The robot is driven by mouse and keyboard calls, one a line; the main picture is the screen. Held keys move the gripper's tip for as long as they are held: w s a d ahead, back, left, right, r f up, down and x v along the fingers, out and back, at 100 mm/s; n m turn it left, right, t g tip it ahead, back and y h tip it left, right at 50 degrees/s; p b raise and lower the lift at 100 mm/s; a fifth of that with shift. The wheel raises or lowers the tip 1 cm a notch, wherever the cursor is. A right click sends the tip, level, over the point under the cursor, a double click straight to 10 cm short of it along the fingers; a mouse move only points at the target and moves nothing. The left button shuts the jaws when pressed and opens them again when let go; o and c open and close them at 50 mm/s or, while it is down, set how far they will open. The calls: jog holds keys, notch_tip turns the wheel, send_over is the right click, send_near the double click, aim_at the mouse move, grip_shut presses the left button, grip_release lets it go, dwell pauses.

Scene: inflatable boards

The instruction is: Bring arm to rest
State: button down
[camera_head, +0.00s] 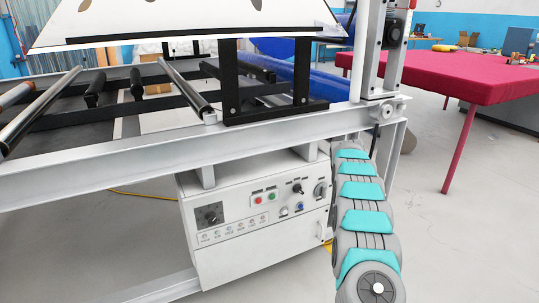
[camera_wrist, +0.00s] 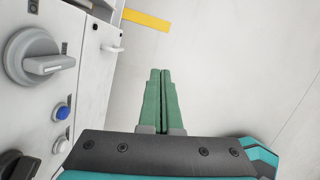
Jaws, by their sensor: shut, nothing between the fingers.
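My arm (camera_head: 366,215), grey with teal bands, hangs down in the head view at the right of the machine frame. Its far end is hidden there behind the nearer links. In the wrist view my gripper (camera_wrist: 160,75) points away over the bare floor. Its two green fingers lie together with nothing between them. The white control box (camera_head: 250,220) is close on the left of the gripper, and in the wrist view its panel (camera_wrist: 95,75) shows a large grey knob (camera_wrist: 40,57) and a blue button (camera_wrist: 62,112). The gripper is apart from the panel.
The white machine frame (camera_head: 130,165) with rollers (camera_head: 185,90) spans the left and middle. A red-topped table (camera_head: 450,75) stands at the right. A yellow strip (camera_wrist: 146,19) lies on the floor. The floor (camera_head: 470,245) at the right front is clear.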

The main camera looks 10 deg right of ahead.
jog(key=s+a+r+m+g+y, duration=0.1)
jog(key=s+a+r+m, duration=1)
jog(key=s+a+r, duration=0.75)
jog(key=s+a+m, duration=0.4)
jog(key=s, duration=0.8)
jog(key=s+a+f+m+g+y, duration=0.1)
jog(key=s+a+m, duration=0.3)
jog(key=s, duration=0.8)
jog(key=s+a+f+m+g, duration=0.1)
jog(key=s+a+m, duration=0.3)
jog(key=s, duration=0.9)
jog(key=shift+a+f, duration=0.2)
jog(key=shift+a, duration=0.6)
jog(key=shift+s, duration=0.1)
